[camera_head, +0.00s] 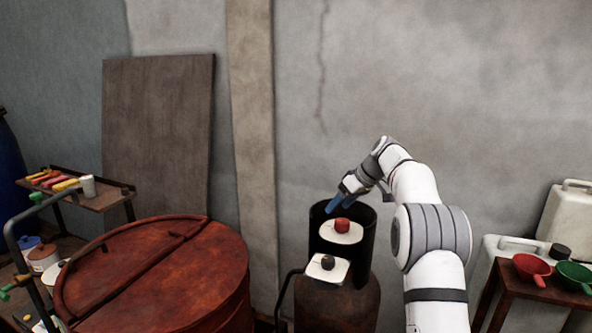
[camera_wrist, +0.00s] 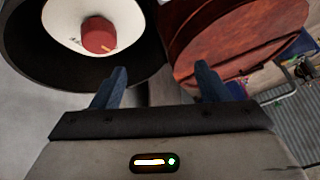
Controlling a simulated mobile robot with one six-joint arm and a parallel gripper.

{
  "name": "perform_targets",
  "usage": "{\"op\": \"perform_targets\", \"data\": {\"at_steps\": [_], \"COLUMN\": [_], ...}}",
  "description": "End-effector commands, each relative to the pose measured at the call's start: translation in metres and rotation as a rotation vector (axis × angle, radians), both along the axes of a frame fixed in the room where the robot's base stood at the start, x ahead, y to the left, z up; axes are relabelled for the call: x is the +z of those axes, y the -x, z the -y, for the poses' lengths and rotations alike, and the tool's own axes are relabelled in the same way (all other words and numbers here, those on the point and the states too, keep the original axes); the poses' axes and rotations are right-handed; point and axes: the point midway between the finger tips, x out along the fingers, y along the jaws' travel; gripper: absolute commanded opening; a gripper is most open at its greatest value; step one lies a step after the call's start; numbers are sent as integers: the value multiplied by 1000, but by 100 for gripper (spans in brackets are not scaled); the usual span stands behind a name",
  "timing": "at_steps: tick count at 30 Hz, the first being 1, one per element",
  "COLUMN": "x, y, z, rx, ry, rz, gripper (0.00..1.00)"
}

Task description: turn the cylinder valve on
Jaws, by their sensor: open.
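The red valve knob (camera_head: 342,225) sits on a white round plate (camera_head: 341,237) inside a dark, open-fronted collar (camera_head: 366,241) at the top of a cylinder (camera_head: 352,305). A second, dark knob (camera_head: 328,262) sits on a white square plate in front and lower. My gripper (camera_head: 334,204) is open and empty, above and just left of the red knob. In the wrist view the red knob (camera_wrist: 99,36) shows at the upper left, beyond the blue fingers (camera_wrist: 160,84) and apart from them. A small pale mark shows on the knob.
A large rusty red vat (camera_head: 160,285) with a split lid stands left of the cylinder. A small table (camera_head: 100,200) with coloured items is at the far left. At right, a stand holds a red funnel (camera_head: 532,266) and a green funnel (camera_head: 575,274), near white canisters (camera_head: 566,215). The wall is behind.

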Motion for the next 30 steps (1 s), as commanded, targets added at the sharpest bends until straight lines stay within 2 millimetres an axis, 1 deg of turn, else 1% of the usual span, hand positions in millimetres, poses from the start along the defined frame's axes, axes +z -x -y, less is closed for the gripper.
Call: {"op": "perform_targets", "data": {"at_steps": [1, 2, 3, 5, 6, 8, 9, 11, 12, 14, 15, 16, 17, 18, 20, 21, 23, 24, 26, 27, 30], "x": [7, 11, 15, 21, 24, 27, 28, 29, 28, 26, 24, 22, 19, 15, 8, 1, -9, -16, -30, -39, -62], "y": [17, 26, 40, 61, 76, 99, 115, 139, 156, 182, 200, 214, 227, 245, 273, 292, 319, 338, 365, 382, 421], "z": [-2, -3, -4, -6, -6, -7, -7, -8, -8, -8, -7, -7, -7, -6, -5, -3, -1, 0, 2, 4, 8], "rx": [-33, -56, -86, -131, -161, -206, -236, -279, -308, -351, -380, -401, -422, -450, -489, -517, -557, -583, -621, -645, -699], "ry": [16, 26, 40, 59, 72, 91, 104, 123, 136, 155, 166, 175, 183, 194, 211, 221, 236, 245, 258, 266, 282], "rz": [-17, -28, -44, -65, -79, -96, -108, -122, -130, -142, -148, -152, -156, -162, -165, -168, -171, -170, -171, -169, -164], "gripper": [69, 69, 69, 69, 69, 69, 69, 69, 69, 69, 69, 69, 69, 69, 69, 69, 69, 69, 69, 69, 69]}}
